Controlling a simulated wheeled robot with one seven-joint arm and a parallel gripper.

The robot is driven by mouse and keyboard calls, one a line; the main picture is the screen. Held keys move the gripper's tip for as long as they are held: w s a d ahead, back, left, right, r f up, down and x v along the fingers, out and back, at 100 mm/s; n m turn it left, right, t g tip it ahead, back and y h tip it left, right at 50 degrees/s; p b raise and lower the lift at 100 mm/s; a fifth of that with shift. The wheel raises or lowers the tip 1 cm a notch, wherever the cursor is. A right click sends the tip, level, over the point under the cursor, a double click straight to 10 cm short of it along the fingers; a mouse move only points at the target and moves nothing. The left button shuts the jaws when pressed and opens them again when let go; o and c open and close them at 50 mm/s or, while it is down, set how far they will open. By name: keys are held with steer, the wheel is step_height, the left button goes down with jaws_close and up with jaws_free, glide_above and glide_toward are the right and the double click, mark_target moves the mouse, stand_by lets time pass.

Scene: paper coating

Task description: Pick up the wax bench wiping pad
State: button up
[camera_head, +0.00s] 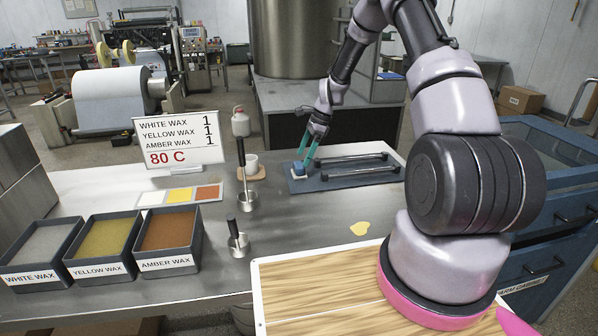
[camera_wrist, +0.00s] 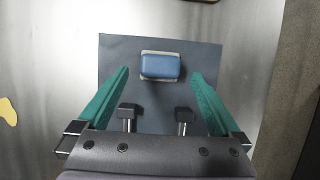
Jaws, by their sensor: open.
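The wiping pad (camera_wrist: 160,66) is a small block with a blue top and a pale underside. It lies on a dark grey mat (camera_wrist: 203,52) near the mat's far edge in the wrist view. In the head view the pad (camera_head: 299,168) sits at the mat's left end, partly beside my fingers. My gripper (camera_wrist: 160,80) has teal fingers, open, one on each side of the pad, with clear gaps. It also shows in the head view (camera_head: 307,158), pointing down over the pad. Whether the fingertips reach the pad's height cannot be told.
A yellow spill (camera_head: 359,228) lies on the bench. Ladles, a white wax sign (camera_head: 180,141) and three wax trays (camera_head: 103,246) stand to the left. A wooden board (camera_head: 310,290) is in front.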

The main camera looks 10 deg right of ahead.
mark_target(300, 164)
steer(key=x, duration=0.6)
steer(key=shift+d, duration=0.1)
steer(key=c, duration=1.3)
steer(key=shift+r, duration=5.1)
steer(key=shift+c, duration=0.2)
